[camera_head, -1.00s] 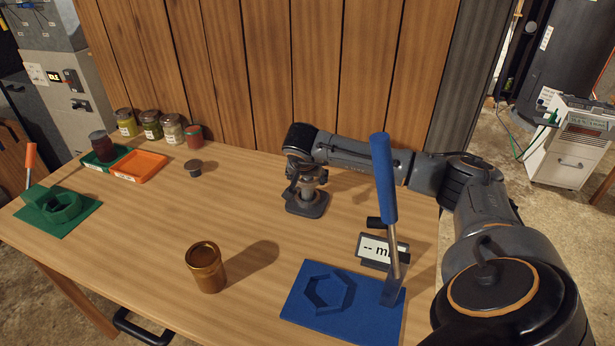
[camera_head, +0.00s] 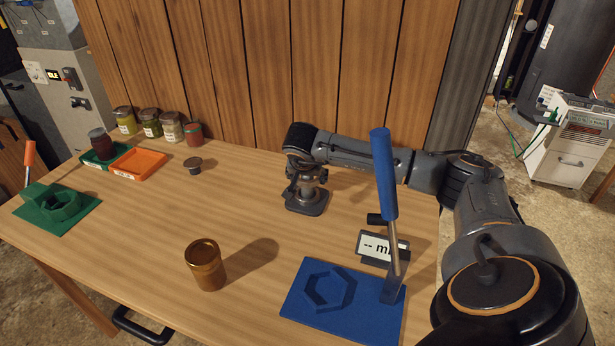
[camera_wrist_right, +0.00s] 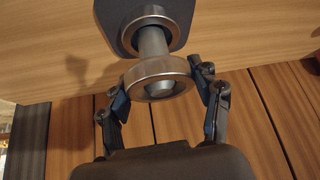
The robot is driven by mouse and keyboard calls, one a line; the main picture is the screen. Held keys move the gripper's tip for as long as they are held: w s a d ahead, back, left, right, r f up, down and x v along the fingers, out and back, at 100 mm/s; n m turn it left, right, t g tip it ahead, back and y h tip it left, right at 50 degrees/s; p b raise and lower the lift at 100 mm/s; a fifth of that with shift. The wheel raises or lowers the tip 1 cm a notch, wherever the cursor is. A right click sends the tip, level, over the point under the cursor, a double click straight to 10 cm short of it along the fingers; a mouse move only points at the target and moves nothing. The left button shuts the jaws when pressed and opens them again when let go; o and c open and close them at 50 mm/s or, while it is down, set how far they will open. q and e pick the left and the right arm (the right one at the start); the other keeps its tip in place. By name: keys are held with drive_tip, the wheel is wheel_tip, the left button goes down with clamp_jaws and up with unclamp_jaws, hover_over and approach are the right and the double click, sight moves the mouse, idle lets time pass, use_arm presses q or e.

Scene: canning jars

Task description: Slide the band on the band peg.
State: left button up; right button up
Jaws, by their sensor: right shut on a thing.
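In the right wrist view a grey metal band (camera_wrist_right: 160,68) is pinched between the two fingers of my right gripper (camera_wrist_right: 163,88). The band peg (camera_wrist_right: 151,42) is a grey post on a dark base plate (camera_wrist_right: 180,22), and its end shows in the band's opening. The band is in line with the peg at its free end; how far it is over the peg I cannot tell. A second metal ring (camera_wrist_right: 146,12) encircles the peg close to the plate. In the head view my right gripper (camera_head: 307,177) is above the peg's base (camera_head: 306,206), partly hiding peg and band. My left gripper is out of view.
An amber jar (camera_head: 205,266) stands at the front middle. A blue fixture (camera_head: 345,315) with a lever and a small display (camera_head: 372,245) are at right. A small dark cap (camera_head: 193,165), an orange tray (camera_head: 139,165) and a green fixture (camera_head: 85,214) are left. Wooden wall (camera_head: 235,75) behind.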

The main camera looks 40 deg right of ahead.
drive_tip(key=shift+f, duration=0.2)
drive_tip(key=shift+f+b, duration=0.95)
drive_tip(key=shift+f, duration=0.25)
drive_tip(key=shift+s+f+b, duration=0.1)
drive_tip(key=shift+f+b, duration=0.2)
drive_tip(key=shift+f, duration=0.05)
drive_tip(key=shift+r+p, duration=0.2)
drive_tip(key=shift+p, duration=0.1)
drive_tip(key=shift+r, duration=0.1)
drive_tip(key=shift+r, duration=0.25)
idle(0.7)
drive_tip(key=shift+f, duration=0.15)
drive_tip(key=shift+f, duration=0.35)
